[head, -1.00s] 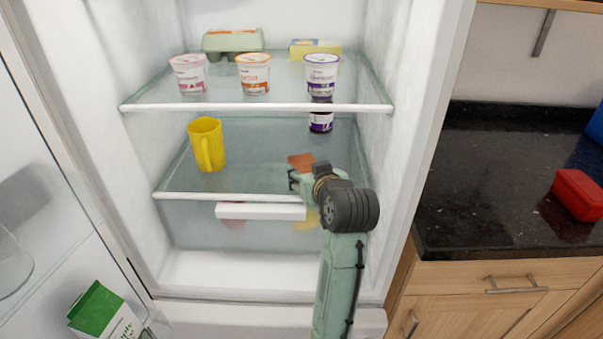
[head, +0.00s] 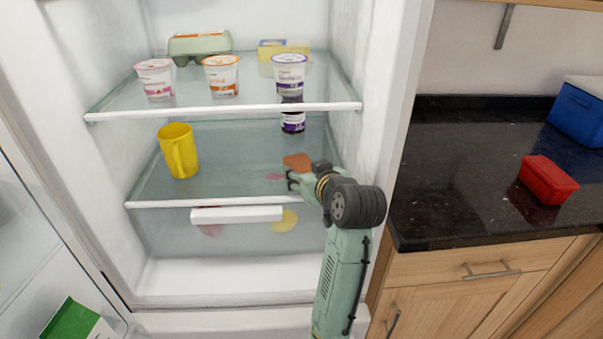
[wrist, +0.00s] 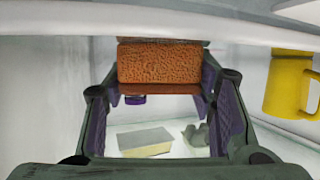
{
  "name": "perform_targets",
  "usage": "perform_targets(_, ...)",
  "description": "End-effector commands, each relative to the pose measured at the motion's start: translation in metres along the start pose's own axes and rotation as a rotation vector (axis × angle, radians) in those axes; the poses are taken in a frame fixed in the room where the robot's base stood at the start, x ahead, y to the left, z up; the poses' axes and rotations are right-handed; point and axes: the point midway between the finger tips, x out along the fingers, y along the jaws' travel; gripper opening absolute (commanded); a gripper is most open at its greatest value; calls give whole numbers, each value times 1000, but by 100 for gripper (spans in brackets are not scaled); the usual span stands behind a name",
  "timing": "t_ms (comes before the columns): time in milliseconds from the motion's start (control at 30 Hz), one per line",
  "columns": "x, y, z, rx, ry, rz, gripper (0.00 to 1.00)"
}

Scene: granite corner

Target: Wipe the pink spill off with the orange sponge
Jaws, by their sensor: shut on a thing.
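The orange sponge (head: 297,161) is at the middle glass shelf of the fridge, held in my gripper (head: 301,177). In the wrist view the sponge (wrist: 158,64) sits between the two fingers, which are shut on it. The pink spill (head: 276,177) shows as a small smear on the shelf, just left of the sponge and fingertips. Any part of it under the sponge or gripper is hidden. I cannot tell whether the sponge touches the glass.
A yellow mug (head: 178,152) stands left on the same shelf; a dark purple-labelled jar (head: 293,118) stands behind. The upper shelf edge (head: 225,110) runs above my gripper, with several pots on that shelf. The fridge's right wall (head: 345,140) is close to my arm.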

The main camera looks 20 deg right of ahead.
Motion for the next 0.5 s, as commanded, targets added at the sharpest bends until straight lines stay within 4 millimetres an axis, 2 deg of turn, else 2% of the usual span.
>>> perform_targets(167, -1, 0, -3, 0, 1, 0, 41)
perform_targets(500, -10, 0, -26, -1, 3, 0, 41)
